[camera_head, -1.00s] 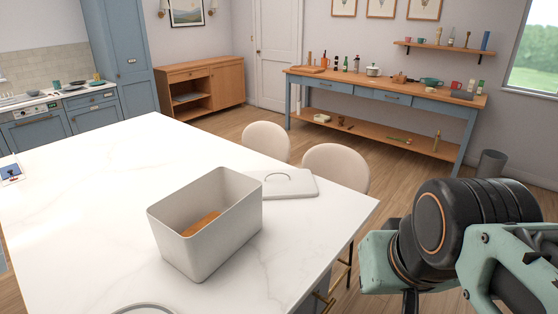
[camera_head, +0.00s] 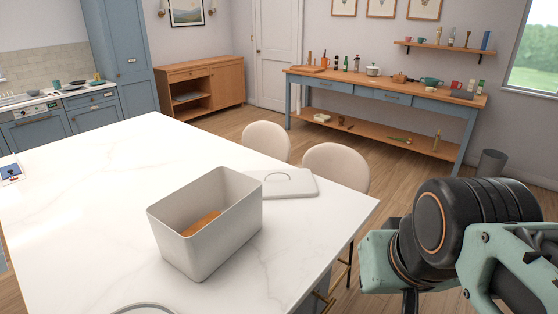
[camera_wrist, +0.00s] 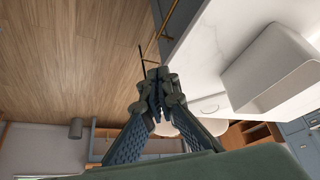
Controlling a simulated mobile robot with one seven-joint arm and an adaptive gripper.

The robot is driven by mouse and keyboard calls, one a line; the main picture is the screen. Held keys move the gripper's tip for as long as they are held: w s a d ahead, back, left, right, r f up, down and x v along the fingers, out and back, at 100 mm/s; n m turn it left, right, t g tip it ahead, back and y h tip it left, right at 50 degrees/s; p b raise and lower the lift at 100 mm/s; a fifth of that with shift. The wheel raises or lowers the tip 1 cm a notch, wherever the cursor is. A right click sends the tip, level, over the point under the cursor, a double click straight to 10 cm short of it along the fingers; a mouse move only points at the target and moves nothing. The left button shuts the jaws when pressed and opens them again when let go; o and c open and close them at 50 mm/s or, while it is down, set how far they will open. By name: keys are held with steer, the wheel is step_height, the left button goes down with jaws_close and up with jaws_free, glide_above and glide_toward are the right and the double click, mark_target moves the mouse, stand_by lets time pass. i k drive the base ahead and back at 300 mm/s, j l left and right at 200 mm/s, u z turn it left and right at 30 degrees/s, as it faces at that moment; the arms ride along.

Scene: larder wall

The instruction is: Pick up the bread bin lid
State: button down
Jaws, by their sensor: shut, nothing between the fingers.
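The bread bin lid (camera_head: 289,183) is a flat, pale grey-white slab with a raised loop handle. It lies on the white table behind the bread bin (camera_head: 236,222), its left end partly hidden by the bin. The bin is an open box with a brown loaf (camera_head: 201,222) inside. In the wrist view the bin (camera_wrist: 272,70) is at the right. My gripper (camera_wrist: 157,88) is shut and empty, in the air beside the table edge, apart from the lid. In the head view my arm is at the lower right and the fingers are not visible there.
The white marble table (camera_head: 85,200) has wide clear room left of the bin. Two cream chairs (camera_head: 336,165) stand behind its far edge, close to the lid. A sideboard (camera_head: 385,92) with several kitchen items stands at the back. A dark waste bin (camera_head: 491,163) stands on the floor.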

mark_target(288, 183)
steer(key=k, duration=0.7)
steer(key=k+j+u, duration=0.1)
steer(key=k+u, duration=0.35)
steer(key=l+u, duration=0.15)
steer(key=u, duration=0.75)
steer(key=i+l, duration=0.15)
steer(key=l, duration=0.25)
steer(key=i+l, duration=0.15)
steer(key=l, duration=0.2)
steer(key=i+l, duration=0.2)
steer(key=l, duration=0.2)
steer(key=i+l, duration=0.15)
steer(key=l, duration=0.2)
steer(key=i+l, duration=0.15)
steer(key=l, duration=0.25)
steer(key=i+l, duration=0.15)
steer(key=l, duration=0.25)
steer(key=i+l, duration=0.2)
steer(key=l, duration=0.15)
steer(key=i+l, duration=0.15)
steer(key=l, duration=0.25)
